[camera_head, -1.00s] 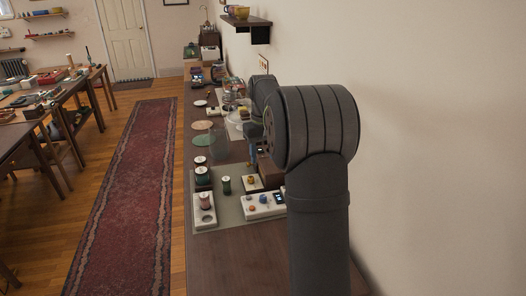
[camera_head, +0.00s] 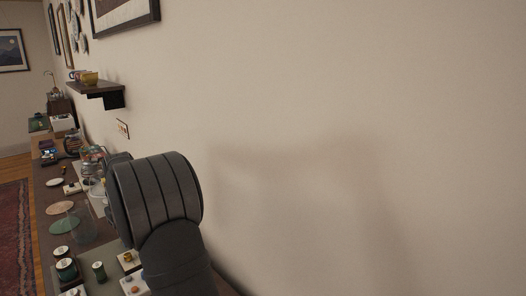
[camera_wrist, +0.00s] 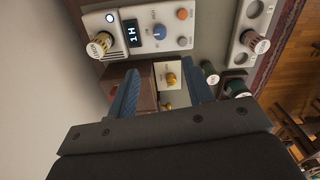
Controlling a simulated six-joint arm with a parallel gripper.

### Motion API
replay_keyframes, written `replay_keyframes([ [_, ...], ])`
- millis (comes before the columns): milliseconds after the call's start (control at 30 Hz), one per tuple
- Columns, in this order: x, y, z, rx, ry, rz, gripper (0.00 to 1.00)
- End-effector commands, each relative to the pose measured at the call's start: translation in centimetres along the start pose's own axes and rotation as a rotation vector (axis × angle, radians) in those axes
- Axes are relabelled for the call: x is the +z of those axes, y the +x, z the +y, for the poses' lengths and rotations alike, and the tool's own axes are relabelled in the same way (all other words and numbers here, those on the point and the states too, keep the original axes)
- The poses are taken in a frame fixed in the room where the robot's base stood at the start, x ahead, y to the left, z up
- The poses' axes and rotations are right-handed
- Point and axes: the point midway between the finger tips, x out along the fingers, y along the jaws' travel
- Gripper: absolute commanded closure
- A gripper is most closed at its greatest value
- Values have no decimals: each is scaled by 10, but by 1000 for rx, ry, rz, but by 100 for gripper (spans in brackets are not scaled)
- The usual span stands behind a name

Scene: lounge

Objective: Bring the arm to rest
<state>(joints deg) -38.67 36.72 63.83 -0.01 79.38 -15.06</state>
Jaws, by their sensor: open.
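My gripper (camera_wrist: 162,88) shows in the wrist view with its two blue fingers spread apart and nothing held between them. Beyond the fingers is a small white plate with a yellow knob (camera_wrist: 171,78), set by a brown wooden block (camera_wrist: 146,88). I cannot tell how far the fingertips are from it. In the head view my arm stands over the long bench by the wall, and its dark links hide the gripper.
A white control panel (camera_wrist: 185,28) with a small display and knobs lies beyond the fingers. Spools (camera_wrist: 209,72) stand nearby. In the head view, jars, discs (camera_head: 64,228) and spools (camera_head: 66,269) line the bench. A wall shelf (camera_head: 95,88) juts out above. The wall is bare at right.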

Motion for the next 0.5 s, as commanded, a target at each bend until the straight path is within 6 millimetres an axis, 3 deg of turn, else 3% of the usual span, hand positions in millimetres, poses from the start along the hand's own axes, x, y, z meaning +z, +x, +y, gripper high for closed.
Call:
replay_keyframes([
  [500, 1, 104, 0, -1, 0, -5, 53],
])
